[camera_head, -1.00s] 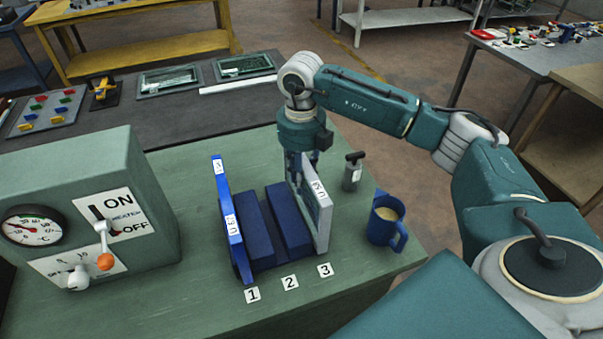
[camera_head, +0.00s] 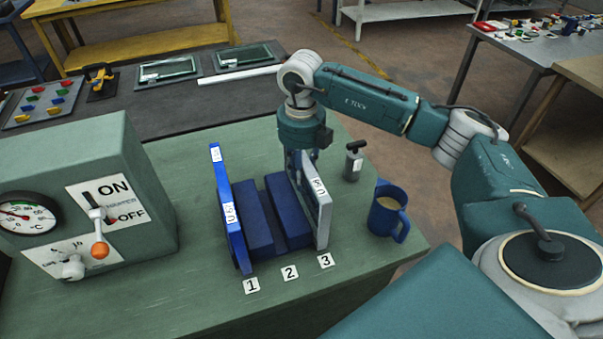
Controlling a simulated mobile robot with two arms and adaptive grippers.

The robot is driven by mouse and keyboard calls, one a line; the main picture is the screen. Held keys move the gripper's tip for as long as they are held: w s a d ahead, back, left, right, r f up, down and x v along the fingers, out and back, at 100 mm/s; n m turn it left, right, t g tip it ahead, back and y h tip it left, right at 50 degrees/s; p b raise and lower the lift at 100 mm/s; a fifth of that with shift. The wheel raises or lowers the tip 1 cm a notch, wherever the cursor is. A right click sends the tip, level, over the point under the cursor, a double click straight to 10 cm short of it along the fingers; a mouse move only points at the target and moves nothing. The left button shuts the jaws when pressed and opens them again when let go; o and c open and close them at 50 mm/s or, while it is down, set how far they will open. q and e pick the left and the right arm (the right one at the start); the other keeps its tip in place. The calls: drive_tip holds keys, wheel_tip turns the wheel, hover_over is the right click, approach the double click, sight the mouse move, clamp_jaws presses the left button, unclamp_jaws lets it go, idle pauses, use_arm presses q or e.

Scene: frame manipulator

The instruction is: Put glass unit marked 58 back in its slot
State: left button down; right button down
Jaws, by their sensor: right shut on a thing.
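A pale-framed glass unit (camera_head: 323,214) stands upright at the right end of the blue rack (camera_head: 259,232), by the number 3 tag. Its label is small and turned; it may read 58, but I cannot be sure. My right gripper (camera_head: 298,163) is shut on its far upper edge, and the fingers are partly hidden by the unit. Whether its foot rests fully in the slot is not clear. A blue-framed unit (camera_head: 229,212) with white labels stands at the left end, by tag 1. Between them are blue blocks, with no unit at tag 2. My left gripper is out of view.
A blue mug (camera_head: 382,219) with a drink stands close right of the rack. A small grey black-handled tool (camera_head: 353,163) is behind it. A green control box (camera_head: 95,200) with gauge and levers stands left. The bench front is clear.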

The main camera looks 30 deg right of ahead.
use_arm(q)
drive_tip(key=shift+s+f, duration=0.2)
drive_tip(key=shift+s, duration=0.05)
use_arm(e)
drive_tip(key=shift+f, duration=0.1)
drive_tip(key=c, duration=1.3)
unclamp_jaws()
drive_tip(key=shift+c, duration=0.2)
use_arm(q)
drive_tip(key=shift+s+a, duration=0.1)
use_arm(e)
drive_tip(key=shift+s, duration=0.1)
wheel_tip(320, 180, up, 12)
